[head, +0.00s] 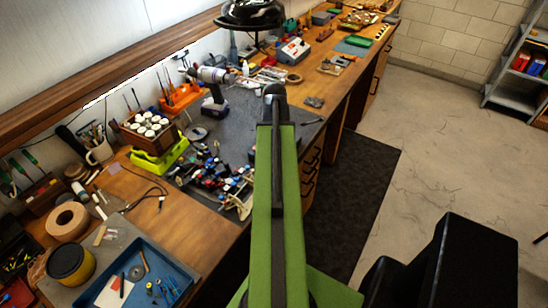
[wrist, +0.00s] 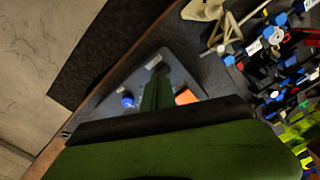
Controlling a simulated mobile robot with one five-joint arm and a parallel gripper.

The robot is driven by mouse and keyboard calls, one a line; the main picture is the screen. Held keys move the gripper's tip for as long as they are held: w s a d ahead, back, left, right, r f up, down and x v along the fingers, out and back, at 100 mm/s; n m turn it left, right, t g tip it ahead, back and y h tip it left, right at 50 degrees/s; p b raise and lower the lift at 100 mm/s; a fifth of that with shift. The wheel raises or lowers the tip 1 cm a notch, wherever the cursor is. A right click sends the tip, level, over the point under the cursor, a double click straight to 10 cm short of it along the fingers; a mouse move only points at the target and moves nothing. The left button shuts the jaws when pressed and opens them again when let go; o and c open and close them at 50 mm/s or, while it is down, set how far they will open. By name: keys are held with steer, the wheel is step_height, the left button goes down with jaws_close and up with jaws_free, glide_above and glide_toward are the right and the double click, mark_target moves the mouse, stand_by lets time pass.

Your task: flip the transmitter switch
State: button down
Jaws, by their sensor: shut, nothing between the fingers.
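A flat grey panel (wrist: 178,66), which looks like the transmitter, lies on the dark mat in the wrist view. It carries a blue knob (wrist: 127,99), a small pale part (wrist: 153,62) and an orange patch (wrist: 185,97). My gripper (wrist: 158,84) is shut and empty, with its green fingers over the middle of the panel. I cannot tell whether the fingers touch it. They cover part of it, and I cannot make out the switch for certain. In the head view my green arm hides most of this spot and the gripper.
The racecar (head: 215,180), with its many small parts, lies on the bench left of my arm; it also shows at upper right in the wrist view (wrist: 265,50). Open floor (head: 440,150) lies right.

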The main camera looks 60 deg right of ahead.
steer(key=shift+f+b, duration=0.5)
steer(key=shift+f, duration=0.05)
step_height(320, 180, up, 7)
steer(key=p, duration=0.7)
stand_by(0.5)
